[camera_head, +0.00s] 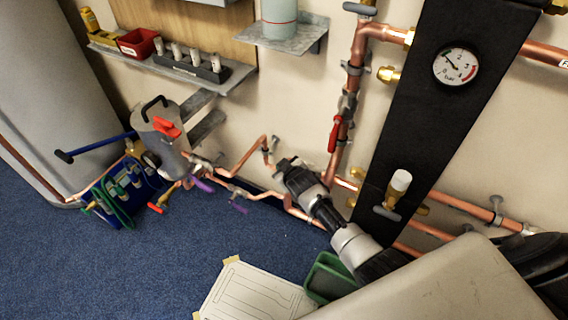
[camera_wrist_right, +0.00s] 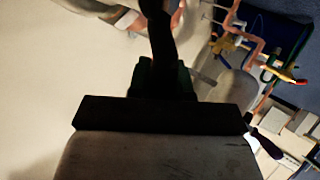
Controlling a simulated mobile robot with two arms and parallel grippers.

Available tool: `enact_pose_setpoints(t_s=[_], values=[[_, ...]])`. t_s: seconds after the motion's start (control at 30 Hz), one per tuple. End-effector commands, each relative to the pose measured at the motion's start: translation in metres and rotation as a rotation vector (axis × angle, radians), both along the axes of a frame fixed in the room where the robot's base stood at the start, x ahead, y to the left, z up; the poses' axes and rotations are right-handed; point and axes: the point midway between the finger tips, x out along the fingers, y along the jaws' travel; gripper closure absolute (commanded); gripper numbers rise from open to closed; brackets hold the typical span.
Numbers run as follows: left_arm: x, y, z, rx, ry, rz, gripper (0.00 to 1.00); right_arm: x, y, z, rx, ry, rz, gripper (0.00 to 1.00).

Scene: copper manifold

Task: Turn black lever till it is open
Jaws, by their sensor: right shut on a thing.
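My right gripper (camera_head: 288,165) reaches in from the lower right to the copper pipes low on the wall. It is shut, and its jaws cover what they hold. In the right wrist view my gripper (camera_wrist_right: 160,75) is a dark silhouette, with a dark elongated shape, apparently the black lever (camera_wrist_right: 157,28), running up from its jaws. The lever's valve body and its exact angle are hidden. My left gripper is not in view.
A red lever (camera_head: 334,133) sits on the vertical pipe just right of my gripper. A black panel with a gauge (camera_head: 456,66) stands further right. Purple levers (camera_head: 239,206) and a grey canister (camera_head: 165,125) are left. A green bin (camera_head: 326,276) lies below my arm.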

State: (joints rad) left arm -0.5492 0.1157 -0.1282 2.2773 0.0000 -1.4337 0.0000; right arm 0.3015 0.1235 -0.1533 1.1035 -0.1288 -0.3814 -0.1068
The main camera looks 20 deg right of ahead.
Motion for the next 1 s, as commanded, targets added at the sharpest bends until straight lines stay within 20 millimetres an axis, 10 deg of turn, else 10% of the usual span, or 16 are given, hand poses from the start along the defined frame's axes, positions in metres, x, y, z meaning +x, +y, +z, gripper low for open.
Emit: enact_pose_setpoints(t_s=[0.37,0.8,1.0], values=[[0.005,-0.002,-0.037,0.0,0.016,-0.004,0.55,0.011,0.008,-0.021,-0.211,0.27,0.001,1.0],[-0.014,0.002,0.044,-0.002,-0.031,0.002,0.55,0.014,0.01,-0.052,-0.445,0.569,0.0,1.0],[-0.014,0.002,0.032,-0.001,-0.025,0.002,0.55,0.013,0.01,-0.058,-0.505,0.646,0.0,1.0]])
